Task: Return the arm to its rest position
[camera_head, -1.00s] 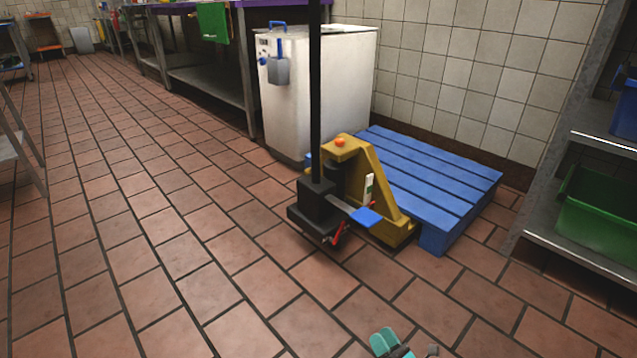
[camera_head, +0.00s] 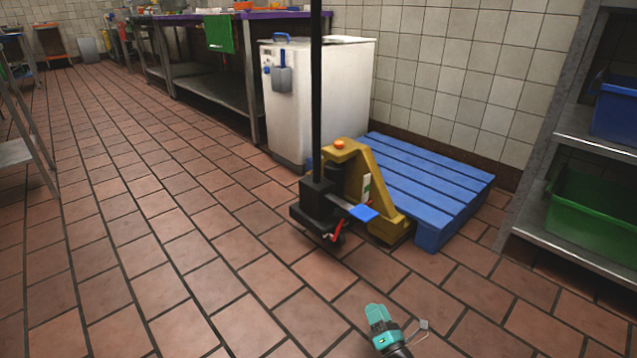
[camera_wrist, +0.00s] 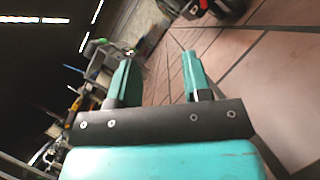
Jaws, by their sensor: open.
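My gripper (camera_wrist: 158,80) shows in the wrist view with its two teal fingers apart and nothing between them. In the head view my gripper (camera_head: 377,315) is at the bottom, right of the middle, above the tiled floor. It is in front of the yellow pallet jack and touches nothing that I can see. The wrist view is tilted sideways.
A yellow pallet jack (camera_head: 378,195) with a black handle stands at a blue pallet (camera_head: 428,190). Behind it is a white cabinet (camera_head: 318,95). At the right is a shelf with a green crate (camera_head: 595,218) and a blue crate (camera_head: 617,113).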

